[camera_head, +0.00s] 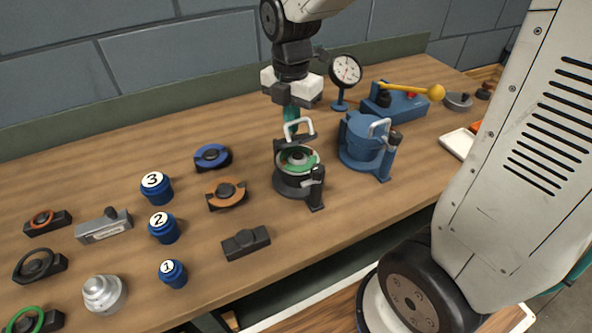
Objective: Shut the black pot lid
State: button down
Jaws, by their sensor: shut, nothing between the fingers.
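The black pot (292,186) stands near the middle of the bench, with a green ring and a metal piece visible inside its open top. Its black lid (303,137) is raised at the back of the pot, and a white loop handle shows on it. A dark latch block (317,188) is on the pot's front right side. My gripper (291,118) is shut, with its teal fingers pointing down just behind the raised lid. The lid and handle partly hide the fingertips, and I cannot tell whether they touch the lid.
A blue pot (360,146) with a white handle stands close on the right. Behind are a dial gauge (345,71) and a blue box with a yellow-knobbed lever (402,101). Numbered blue knobs (157,188) and several clamp-like parts lie left. Bare wood lies in front of the black pot.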

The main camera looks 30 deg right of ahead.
jog(key=shift+s+f, duration=0.15)
jog(key=shift+s, duration=0.1)
notch_tip(320, 180, up, 9)
jog(key=w, duration=0.1)
dwell(0.6)
jog(key=shift+w, duration=0.1)
